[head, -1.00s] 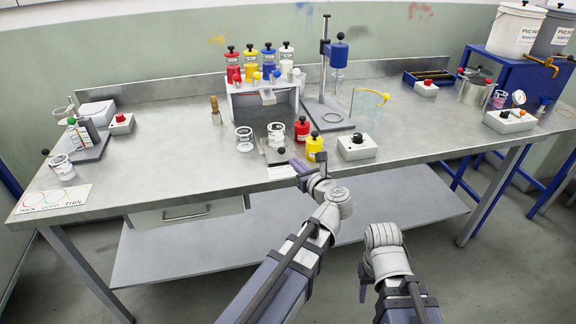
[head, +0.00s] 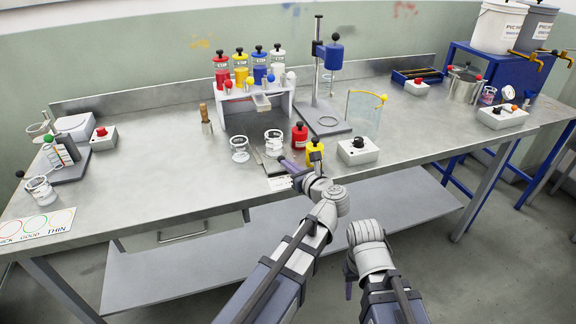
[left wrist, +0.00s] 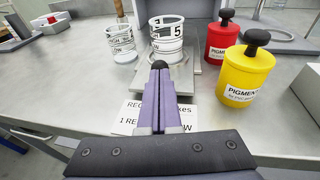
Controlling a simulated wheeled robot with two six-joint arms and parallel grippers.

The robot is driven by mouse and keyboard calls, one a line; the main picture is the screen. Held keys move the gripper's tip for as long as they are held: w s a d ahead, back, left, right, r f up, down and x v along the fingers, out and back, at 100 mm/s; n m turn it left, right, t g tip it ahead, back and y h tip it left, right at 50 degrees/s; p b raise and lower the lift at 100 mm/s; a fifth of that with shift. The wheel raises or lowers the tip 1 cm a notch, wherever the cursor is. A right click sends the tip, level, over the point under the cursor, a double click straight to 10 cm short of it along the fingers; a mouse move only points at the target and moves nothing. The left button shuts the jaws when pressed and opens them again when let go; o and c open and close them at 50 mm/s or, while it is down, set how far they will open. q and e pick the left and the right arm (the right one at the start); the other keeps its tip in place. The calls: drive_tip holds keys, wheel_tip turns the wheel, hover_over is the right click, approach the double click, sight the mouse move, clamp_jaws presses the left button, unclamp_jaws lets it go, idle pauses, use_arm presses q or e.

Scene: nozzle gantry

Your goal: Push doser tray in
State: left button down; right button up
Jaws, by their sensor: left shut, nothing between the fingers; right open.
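The doser tray (left wrist: 182,77) is a flat grey metal plate with a black knob (left wrist: 160,65) at its near end. A clear cup marked 5 (left wrist: 167,38) stands on it; the cup also shows in the head view (head: 274,143). My left gripper (left wrist: 161,80) is shut and empty, its purple fingertips right at the knob; I cannot tell whether they touch. In the head view the left gripper (head: 287,166) hides part of the tray's near end. The white doser gantry (head: 232,117) stands behind the tray. My right gripper (head: 350,277) is open, in front of the table.
Red (head: 299,138) and yellow (head: 314,154) pigment bottles stand just right of the tray. A second cup (head: 239,149) stands to its left. A control box (head: 358,151) is further right. A printed card (left wrist: 140,115) lies under the left fingers. The table's left middle is clear.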

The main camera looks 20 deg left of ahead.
use_arm(q)
drive_tip(key=w+a, duration=0.2)
drive_tip(key=w, duration=0.1)
drive_tip(key=w+a, duration=0.3)
drive_tip(key=w, duration=0.1)
drive_tip(key=w+a, duration=0.2)
drive_tip(key=w, duration=0.2)
drive_tip(key=shift+a, duration=0.15)
drive_tip(key=shift+w+a+r, duration=0.1)
drive_tip(key=shift+w+a, duration=0.05)
drive_tip(key=shift+w, duration=0.05)
drive_tip(key=shift+r, duration=0.1)
